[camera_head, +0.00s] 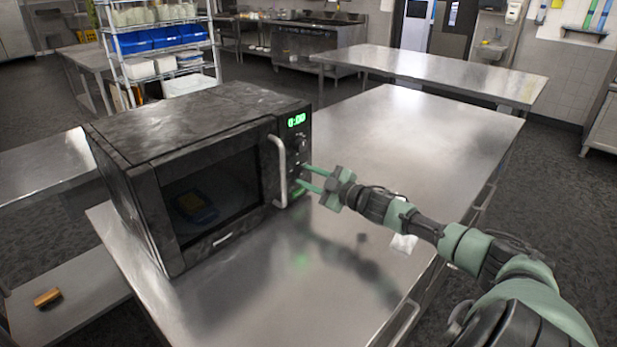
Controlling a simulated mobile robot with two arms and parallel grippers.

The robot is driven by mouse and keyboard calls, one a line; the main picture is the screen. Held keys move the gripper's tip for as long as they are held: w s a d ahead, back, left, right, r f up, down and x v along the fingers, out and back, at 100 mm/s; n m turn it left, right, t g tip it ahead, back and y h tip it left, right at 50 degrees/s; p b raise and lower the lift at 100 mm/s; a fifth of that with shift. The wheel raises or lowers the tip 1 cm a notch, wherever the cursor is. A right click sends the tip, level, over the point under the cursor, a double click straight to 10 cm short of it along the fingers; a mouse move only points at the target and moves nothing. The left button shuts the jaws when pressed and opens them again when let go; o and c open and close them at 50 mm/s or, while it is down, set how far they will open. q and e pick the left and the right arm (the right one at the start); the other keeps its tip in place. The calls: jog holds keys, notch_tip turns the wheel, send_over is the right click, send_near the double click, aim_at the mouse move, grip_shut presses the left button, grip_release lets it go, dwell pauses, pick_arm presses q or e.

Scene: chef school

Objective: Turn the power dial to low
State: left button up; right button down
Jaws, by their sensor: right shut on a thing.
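A dark microwave (205,125) stands on the steel table, its front facing right and toward me. Its door is closed, with a curved metal handle (279,170). The control panel is a narrow strip right of the handle, with a green display (296,120) that appears to read 0:00. My right gripper (304,178) reaches in from the right, its two green fingers at the lower part of the panel. It is shut on the power dial, which the fingertips mostly hide. The dial's setting is too small to read. My left gripper is not in view.
Another steel table (430,72) stands further back. A wire shelf with blue bins (160,38) is behind at the left. A small brown item (47,297) lies on a low surface at lower left.

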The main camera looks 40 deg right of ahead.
dwell(0.4)
jog(key=c, duration=1)
grip_release()
jog(key=shift+c, duration=0.2)
jog(key=shift+s, duration=0.1)
jog(key=shift+s+f, duration=0.1)
jog(key=shift+s, duration=0.15)
jog(key=s, duration=0.7)
jog(key=shift+d+r, duration=0.25)
jog(key=shift+d, duration=0.2)
